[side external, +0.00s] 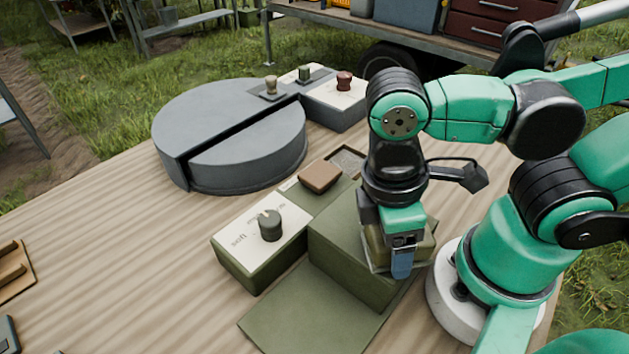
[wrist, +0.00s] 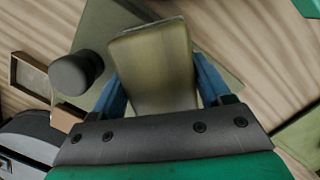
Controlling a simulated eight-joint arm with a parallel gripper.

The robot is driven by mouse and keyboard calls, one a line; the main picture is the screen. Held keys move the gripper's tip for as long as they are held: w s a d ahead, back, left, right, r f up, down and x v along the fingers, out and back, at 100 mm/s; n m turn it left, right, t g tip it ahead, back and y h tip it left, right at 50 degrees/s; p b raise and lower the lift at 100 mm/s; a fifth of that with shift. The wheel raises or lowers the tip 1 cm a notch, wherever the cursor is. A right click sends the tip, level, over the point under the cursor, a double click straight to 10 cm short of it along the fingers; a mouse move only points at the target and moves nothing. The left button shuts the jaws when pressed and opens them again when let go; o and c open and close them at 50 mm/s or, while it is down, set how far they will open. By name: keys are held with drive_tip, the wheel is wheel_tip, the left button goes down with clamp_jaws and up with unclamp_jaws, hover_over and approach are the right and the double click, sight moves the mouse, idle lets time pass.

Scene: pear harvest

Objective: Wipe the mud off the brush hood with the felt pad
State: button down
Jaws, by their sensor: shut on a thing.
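My gripper (side external: 392,258) is shut on an olive-yellow block (wrist: 152,65), which sits between its blue fingers. In the side view the block shows partly behind the fingers, at the right end of a green housing (side external: 345,262), likely the brush hood. I cannot tell whether the block touches the housing. I make out no clear mud on it. A brown block (side external: 320,177), which looks like the felt pad, lies behind the housing, apart from my gripper. It shows partly in the wrist view (wrist: 68,117).
A white-topped control box with a dark knob (side external: 270,226) stands left of the housing. A shallow framed tray (side external: 347,160) lies behind it. A large grey round machine (side external: 230,140) stands at the back left. The front left of the wooden table (side external: 150,270) is mostly clear.

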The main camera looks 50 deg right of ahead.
drive_tip(key=shift+s, duration=0.1)
drive_tip(key=shift+r, duration=3)
drive_tip(key=shift+r, duration=1.5)
